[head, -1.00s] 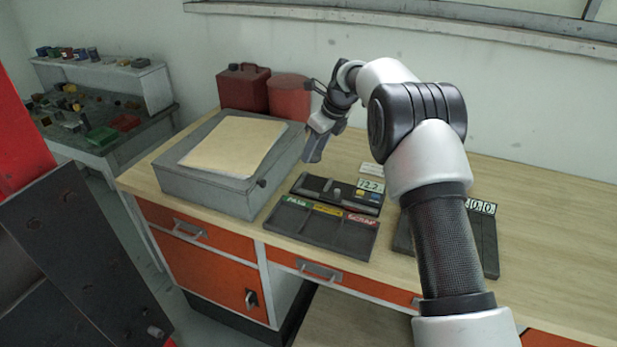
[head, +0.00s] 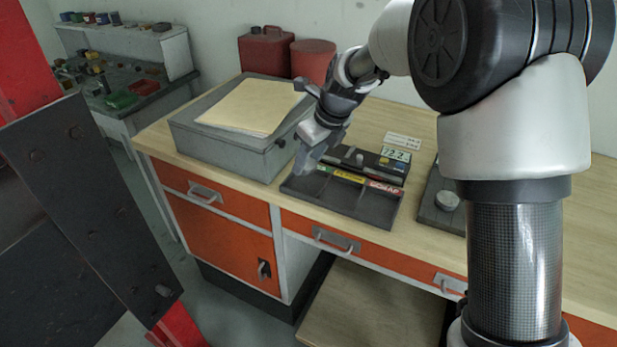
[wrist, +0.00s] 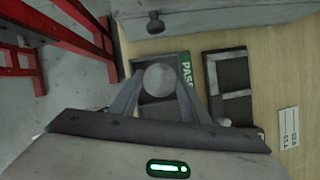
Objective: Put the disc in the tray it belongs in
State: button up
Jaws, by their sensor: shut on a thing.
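My gripper (head: 306,165) is shut on a round grey disc (wrist: 160,80), which shows between the fingertips in the wrist view. In the head view the fingers hide the disc. The dark sorting tray (head: 345,201) has three compartments: a green label at the left, partly covered by my gripper, a yellow one in the middle and a red SCRAP one at the right. In the wrist view the disc is over the compartment beside the green PASS label (wrist: 187,70). I cannot tell its height above the floor of that compartment.
A dark gauge with a number display (head: 395,155) stands just behind the tray. A dark board (head: 432,214) with a round grey piece (head: 447,200) lies to the right, partly behind my arm. A grey box (head: 225,145) stands left. Red containers (head: 266,52) are behind it.

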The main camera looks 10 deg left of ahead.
aim_at(309, 173)
jog(key=shift+f, duration=2.4)
jog(key=shift+f+b, duration=0.2)
jog(key=shift+b, duration=0.1)
jog(key=o, duration=1.2)
jog(key=shift+r, duration=0.3)
jog(key=p+v, duration=0.1)
jog(key=v, duration=1.1)
